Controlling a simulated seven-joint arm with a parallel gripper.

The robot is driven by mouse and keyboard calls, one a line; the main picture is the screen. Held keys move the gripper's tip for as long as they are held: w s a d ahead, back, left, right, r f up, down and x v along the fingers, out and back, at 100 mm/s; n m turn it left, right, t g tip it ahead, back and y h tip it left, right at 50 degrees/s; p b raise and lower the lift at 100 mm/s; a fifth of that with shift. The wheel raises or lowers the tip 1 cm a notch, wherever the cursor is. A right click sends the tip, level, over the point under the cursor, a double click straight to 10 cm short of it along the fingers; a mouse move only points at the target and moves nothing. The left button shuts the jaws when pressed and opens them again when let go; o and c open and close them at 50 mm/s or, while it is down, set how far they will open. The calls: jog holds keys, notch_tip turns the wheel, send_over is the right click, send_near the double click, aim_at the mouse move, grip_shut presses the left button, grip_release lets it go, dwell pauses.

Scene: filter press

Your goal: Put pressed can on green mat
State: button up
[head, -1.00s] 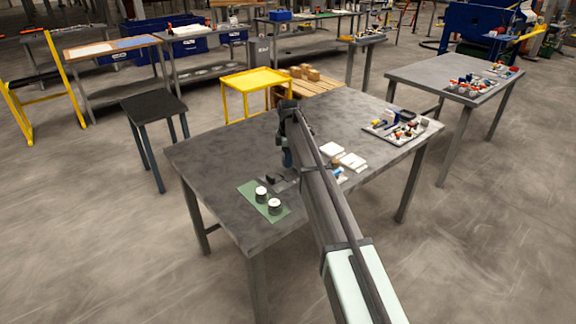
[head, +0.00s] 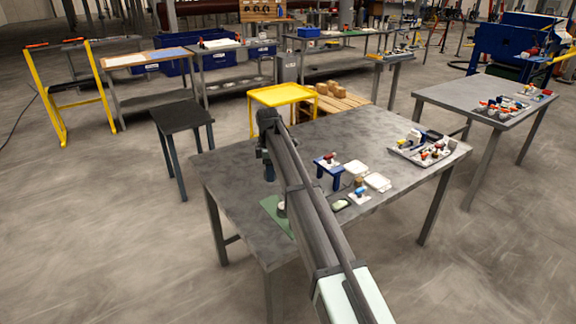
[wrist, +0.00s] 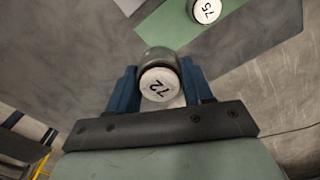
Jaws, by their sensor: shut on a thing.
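My gripper (head: 268,171) is over the left part of the grey table. In the wrist view its blue fingers (wrist: 159,72) are shut on a can (wrist: 159,84) with a white top marked 72. In the head view the held can cannot be made out. The green mat (head: 271,207) lies on the table, partly hidden by my arm. It also shows at the top of the wrist view (wrist: 166,30), beyond the held can. Another white-topped can (wrist: 206,10) stands on it, partly visible in the head view (head: 282,209). The held can appears beside the mat, not over it.
A blue stand with a red top (head: 328,166) is right of my arm on the table. White trays (head: 377,181) and a tray of small parts (head: 424,152) lie farther right. The table's left part (head: 222,172) is clear.

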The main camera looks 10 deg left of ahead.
aim_at(272, 203)
jog(key=shift+s+d+m, duration=0.3)
jog(key=shift+s, duration=0.15)
jog(key=shift+m, duration=0.4)
jog(key=shift+f, duration=0.25)
jog(key=shift+w+f, duration=0.1)
jog(key=shift+f, duration=4.85)
jog(key=shift+f, duration=0.35)
jog(key=o, duration=1.2)
jog(key=shift+r, duration=0.1)
jog(key=shift+r, duration=3.65)
